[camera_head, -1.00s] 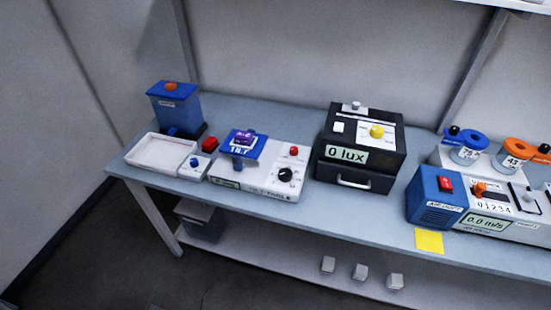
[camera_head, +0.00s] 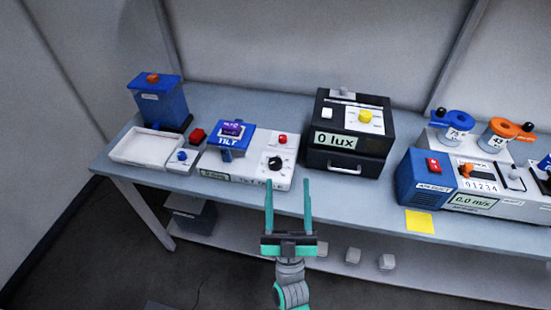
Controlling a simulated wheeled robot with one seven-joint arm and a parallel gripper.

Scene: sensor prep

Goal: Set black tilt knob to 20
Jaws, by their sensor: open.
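The black tilt knob (camera_head: 274,163) sits on the right part of the white tilt unit (camera_head: 245,168), below a red button (camera_head: 283,140). Its dial marks are too small to read. The unit's blue tilt platform (camera_head: 230,138) carries a small purple piece (camera_head: 232,128). My gripper (camera_head: 288,184) is open and empty, with its two green fingers pointing toward the bench. The fingertips appear at the bench's front edge, just below and right of the knob in the picture, apart from it.
A black lux box (camera_head: 345,163) stands right of the tilt unit. A blue and white airflow unit (camera_head: 422,180) is farther right, behind a yellow note (camera_head: 420,222). A white tray (camera_head: 128,158) and blue container (camera_head: 158,106) stand left. A lower shelf (camera_head: 345,276) holds small blocks.

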